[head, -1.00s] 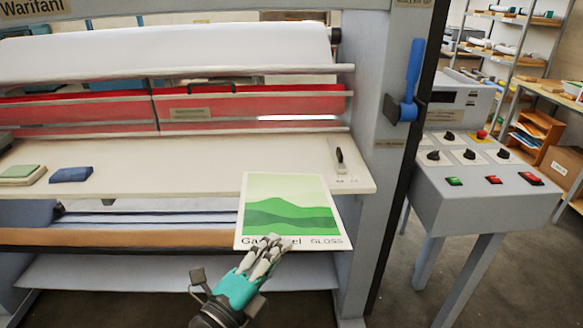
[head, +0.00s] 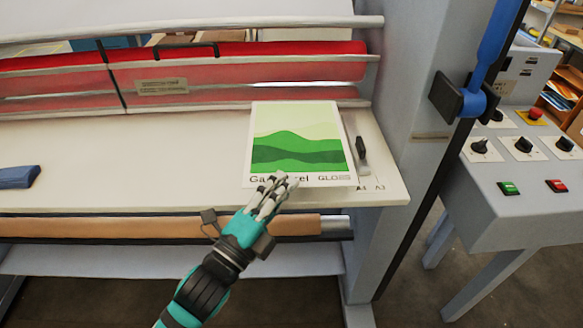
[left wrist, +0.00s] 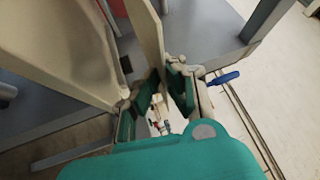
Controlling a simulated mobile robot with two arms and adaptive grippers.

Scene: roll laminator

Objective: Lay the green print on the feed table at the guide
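The green print (head: 298,140), a white sheet with green hills and the word GLOSS, is over the right end of the cream feed table (head: 130,165). Its right edge is close beside the dark guide (head: 361,152), near the A3 mark. My left gripper (head: 274,190) is shut on the print's near edge. The left wrist view shows the print (left wrist: 147,35) edge-on between the finger pads of the left gripper (left wrist: 155,100). Whether the print lies flat or hovers slightly is hard to tell. My right gripper is out of view.
A blue block (head: 18,177) lies at the feed table's left. Red rollers (head: 230,75) run behind the table. A grey side frame (head: 400,90) with a blue lever (head: 490,45) stands to the right, beside a control console (head: 520,175). The table's middle is clear.

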